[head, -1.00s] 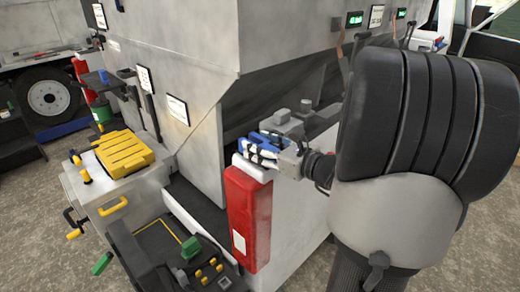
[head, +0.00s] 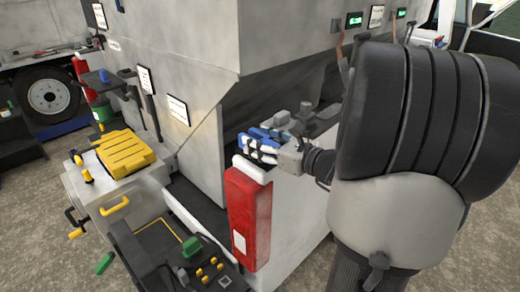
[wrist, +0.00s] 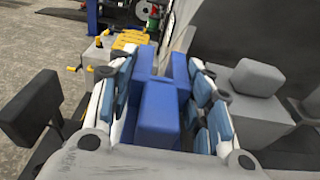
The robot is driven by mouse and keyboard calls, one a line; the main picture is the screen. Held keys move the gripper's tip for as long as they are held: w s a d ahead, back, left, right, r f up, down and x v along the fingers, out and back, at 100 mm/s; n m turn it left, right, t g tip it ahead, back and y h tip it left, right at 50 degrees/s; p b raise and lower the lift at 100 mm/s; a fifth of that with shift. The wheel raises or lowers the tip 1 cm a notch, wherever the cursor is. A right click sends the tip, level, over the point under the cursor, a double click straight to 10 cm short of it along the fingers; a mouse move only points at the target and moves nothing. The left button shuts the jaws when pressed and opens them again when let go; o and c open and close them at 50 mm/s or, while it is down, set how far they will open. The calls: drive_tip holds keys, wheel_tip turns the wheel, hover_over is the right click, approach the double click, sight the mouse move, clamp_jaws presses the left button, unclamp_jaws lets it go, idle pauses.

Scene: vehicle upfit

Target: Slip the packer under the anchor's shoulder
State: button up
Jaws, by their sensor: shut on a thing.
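The packer (wrist: 160,105) is a blue block with a slot at its far end, seen in the wrist view. My gripper (wrist: 166,80) is shut on it, with white and blue padded fingers along both sides. In the head view my gripper (head: 264,146) is above the top of the white body panel, and the blue shows between its fingers. A grey block on a wider grey base (wrist: 256,78), perhaps the anchor, stands right of my gripper, apart from the packer. A grey upright piece (head: 306,112) shows behind my gripper in the head view. The shoulder cannot be made out.
A red and white lamp unit (head: 248,215) is on the corner just below my gripper. A sloped grey body wall (head: 280,85) rises behind. A yellow case (head: 125,152) lies on a white cabinet (head: 95,190) at left.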

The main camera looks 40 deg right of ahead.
wheel_tip(320, 180, up, 8)
drive_tip(key=p, duration=0.5)
drive_tip(key=shift+f, duration=0.25)
idle(0.5)
drive_tip(key=shift+f, duration=0.1)
